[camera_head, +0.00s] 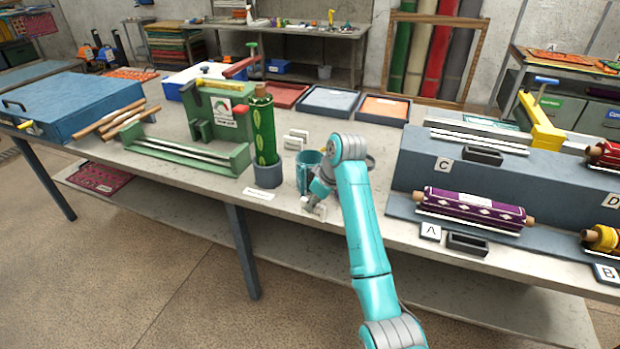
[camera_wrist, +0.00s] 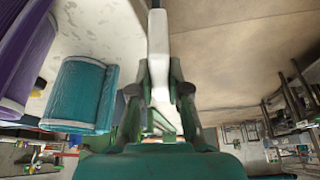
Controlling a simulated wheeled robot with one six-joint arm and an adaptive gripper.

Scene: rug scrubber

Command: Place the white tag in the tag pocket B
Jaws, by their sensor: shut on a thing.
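My gripper (camera_head: 317,195) hangs just over the front edge of the workbench, left of the grey rack. It is shut on a white tag (camera_head: 319,210). In the wrist view the white tag (camera_wrist: 158,50) stands between my two fingers (camera_wrist: 160,95), its long end pointing away from the palm. The label B (camera_head: 606,273) is at the lower right of the rack, below a yellow roll (camera_head: 603,238). The tag pocket by it is not visible; the picture edge cuts off that area. A dark pocket (camera_head: 468,243) sits by label A (camera_head: 430,232).
A green roll (camera_head: 263,130) stands upright in a grey holder to the left. A purple roll (camera_head: 472,208) lies on the rack's lower step. Another dark pocket (camera_head: 482,155) is by label C (camera_head: 444,164).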

